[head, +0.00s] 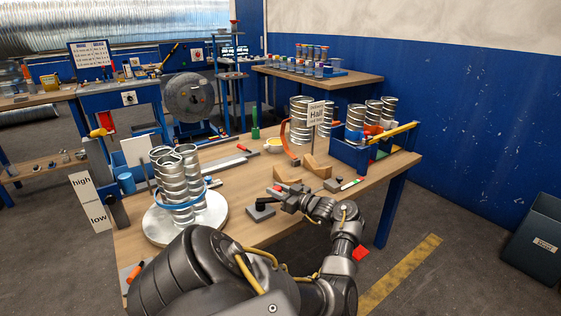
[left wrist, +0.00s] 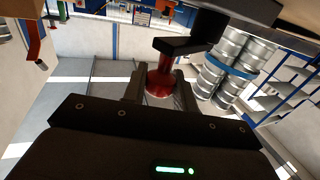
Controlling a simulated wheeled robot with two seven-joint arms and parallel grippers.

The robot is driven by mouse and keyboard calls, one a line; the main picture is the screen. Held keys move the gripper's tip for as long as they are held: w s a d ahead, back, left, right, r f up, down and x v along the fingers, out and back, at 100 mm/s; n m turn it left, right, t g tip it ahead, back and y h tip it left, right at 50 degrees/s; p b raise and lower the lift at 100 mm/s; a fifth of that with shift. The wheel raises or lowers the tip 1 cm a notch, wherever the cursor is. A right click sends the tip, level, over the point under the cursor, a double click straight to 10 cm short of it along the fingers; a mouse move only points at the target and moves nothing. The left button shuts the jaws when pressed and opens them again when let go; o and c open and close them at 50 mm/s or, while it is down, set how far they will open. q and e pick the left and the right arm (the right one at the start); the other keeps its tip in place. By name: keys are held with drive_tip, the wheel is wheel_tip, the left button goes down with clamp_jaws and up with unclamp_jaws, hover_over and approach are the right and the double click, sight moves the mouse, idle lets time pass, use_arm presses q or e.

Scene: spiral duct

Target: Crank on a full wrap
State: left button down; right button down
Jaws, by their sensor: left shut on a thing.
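Several silver ribbed ducts (head: 172,180) stand bundled upright on a round pale turntable (head: 157,232) at the left of the wooden table, with a blue band (head: 180,206) around them. The ducts (left wrist: 217,80) and the blue band (left wrist: 230,68) also show in the left wrist view. My left gripper (head: 282,196) is low over the table's front edge, right of the turntable. In the left wrist view, my left gripper (left wrist: 158,88) is shut on a red crank handle (left wrist: 160,78), which hangs from a black crank arm (left wrist: 190,42). My right gripper is not in view.
A high/low board (head: 90,202) stands at the left edge. The table between turntable and cradles is mostly clear.

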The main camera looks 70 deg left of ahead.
use_arm(q)
drive_tip(key=shift+r, duration=0.15)
drive_tip(key=c, duration=1.1)
unclamp_jaws()
drive_tip(key=shift+s, duration=0.1)
drive_tip(key=shift+d, duration=0.15)
drive_tip(key=b+v, duration=0.1)
drive_tip(key=v, duration=0.9)
drive_tip(key=shift+w+d, duration=0.2)
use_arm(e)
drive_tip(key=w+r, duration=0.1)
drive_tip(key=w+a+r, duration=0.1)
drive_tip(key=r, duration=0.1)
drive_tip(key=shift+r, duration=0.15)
